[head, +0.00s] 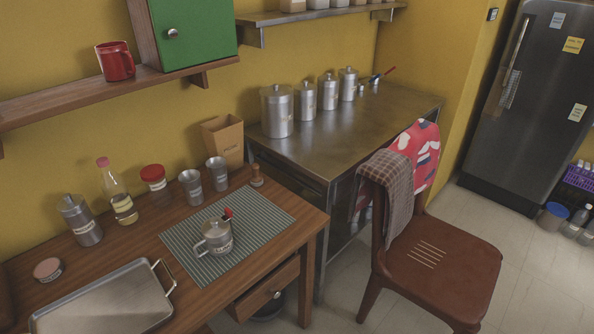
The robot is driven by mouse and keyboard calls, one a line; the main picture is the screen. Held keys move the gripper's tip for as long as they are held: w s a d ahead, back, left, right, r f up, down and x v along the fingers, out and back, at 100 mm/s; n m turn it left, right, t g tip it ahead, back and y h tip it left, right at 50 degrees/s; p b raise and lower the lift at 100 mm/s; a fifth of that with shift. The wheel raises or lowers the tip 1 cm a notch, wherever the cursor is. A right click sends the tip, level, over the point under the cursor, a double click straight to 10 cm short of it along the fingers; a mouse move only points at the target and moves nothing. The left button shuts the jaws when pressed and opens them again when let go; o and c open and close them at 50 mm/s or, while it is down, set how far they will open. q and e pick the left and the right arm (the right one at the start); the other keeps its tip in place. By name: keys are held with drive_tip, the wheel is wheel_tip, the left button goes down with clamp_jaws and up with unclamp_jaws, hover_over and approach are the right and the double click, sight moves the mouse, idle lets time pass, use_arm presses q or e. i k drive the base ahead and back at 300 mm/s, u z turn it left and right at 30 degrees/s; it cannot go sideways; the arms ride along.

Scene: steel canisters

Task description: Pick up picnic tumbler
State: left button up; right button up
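Two small steel tumblers stand upright side by side on the wooden table: a left tumbler (191,188) and a right tumbler (217,174). Each has a small label too small to read, so I cannot tell which is the picnic tumbler. They stand behind a striped mat (185,243), in front of an open brown box (223,143) with a label on its front. Neither of my grippers is in view.
Left of the tumblers stand a red-lidded jar (154,184), a glass bottle (120,195) and a steel canister (79,220). A metal tray (105,305) lies at the front left. A steel counter (350,125) holds several canisters. A chair (430,250) stands at the right.

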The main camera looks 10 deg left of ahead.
sight(217, 166)
drive_tip(key=z, duration=0.65)
drive_tip(key=i, duration=1.35)
drive_tip(key=u, duration=1.05)
